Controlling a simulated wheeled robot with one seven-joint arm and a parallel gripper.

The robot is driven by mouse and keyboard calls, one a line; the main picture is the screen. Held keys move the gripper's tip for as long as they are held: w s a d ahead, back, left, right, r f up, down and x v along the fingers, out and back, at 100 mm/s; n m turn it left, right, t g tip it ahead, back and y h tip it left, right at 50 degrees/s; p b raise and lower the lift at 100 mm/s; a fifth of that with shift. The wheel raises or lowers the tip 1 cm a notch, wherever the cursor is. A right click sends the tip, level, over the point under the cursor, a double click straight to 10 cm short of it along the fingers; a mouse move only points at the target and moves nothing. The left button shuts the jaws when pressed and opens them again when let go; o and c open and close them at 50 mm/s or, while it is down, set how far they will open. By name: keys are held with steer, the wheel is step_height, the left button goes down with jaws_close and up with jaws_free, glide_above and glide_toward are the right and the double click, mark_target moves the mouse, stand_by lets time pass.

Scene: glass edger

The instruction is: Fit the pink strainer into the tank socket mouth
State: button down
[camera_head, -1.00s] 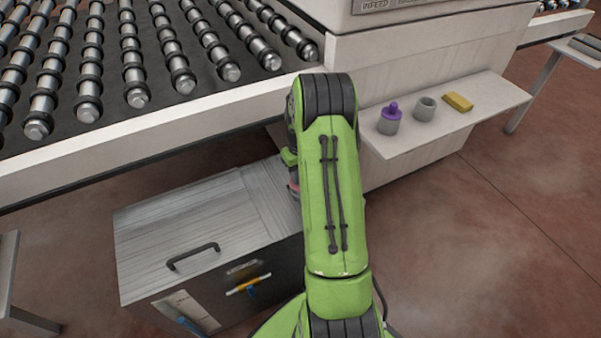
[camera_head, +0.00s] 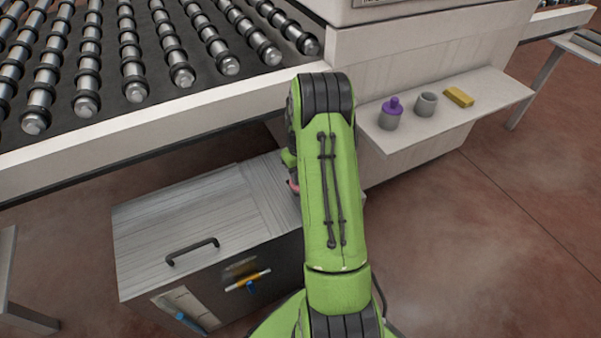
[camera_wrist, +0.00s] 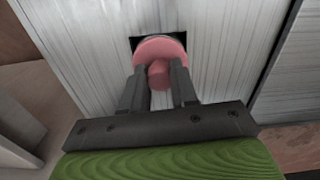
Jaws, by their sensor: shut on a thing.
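The pink strainer (camera_wrist: 160,50) is between the fingertips of my gripper (camera_wrist: 158,88) in the wrist view. My gripper is shut on its knob. The strainer's round flange covers most of a dark square opening, the tank socket mouth (camera_wrist: 137,43), in the metal tank lid. Whether the strainer is seated in it or just above it I cannot tell. In the head view a sliver of the pink strainer (camera_head: 294,185) shows beside my green arm, over the right part of the tank (camera_head: 190,215). My arm hides the socket there.
A roller conveyor (camera_head: 150,60) runs above and behind the tank. A white shelf (camera_head: 455,125) at right holds a purple-topped container (camera_head: 390,115), a grey cup (camera_head: 426,104) and a yellow block (camera_head: 459,97). The tank lid has a black handle (camera_head: 192,252).

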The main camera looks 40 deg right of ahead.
steer(key=c, duration=0.8)
jaws_free()
steer(key=shift+f, duration=0.1)
step_height(320, 180, up, 16)
steer(key=p, duration=0.5)
steer(key=shift+p, duration=0.35)
steer(key=shift+f, duration=0.1)
